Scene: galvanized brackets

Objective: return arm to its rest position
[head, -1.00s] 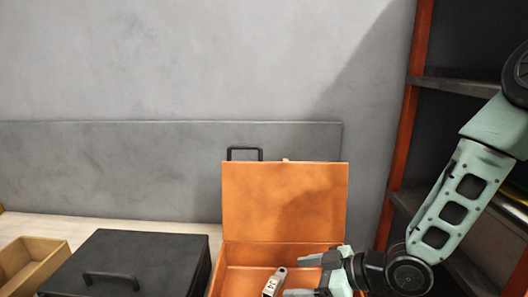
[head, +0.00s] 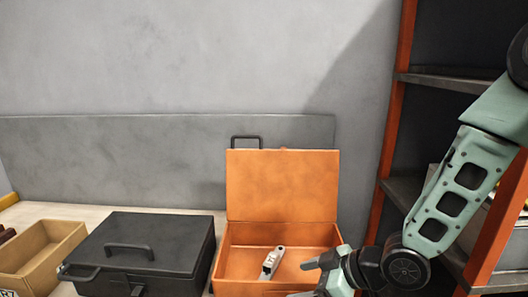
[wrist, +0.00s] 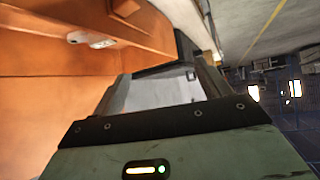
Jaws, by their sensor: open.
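My gripper (head: 312,279) is in the head view at the bottom right, in front of the right side of the open orange case. Its jaws are open with nothing between them. My gripper also fills the lower part of the wrist view (wrist: 165,90). A galvanized bracket (head: 272,262) lies inside the orange case (head: 282,187), apart from the fingers. The bracket also shows in the wrist view (wrist: 91,39) at the upper left.
A closed black case (head: 180,228) stands left of the orange case. A wooden box (head: 58,240) sits further left on the bench. A dark shelf with orange posts (head: 392,120) stands close on the right, behind my arm. A grey wall is behind the bench.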

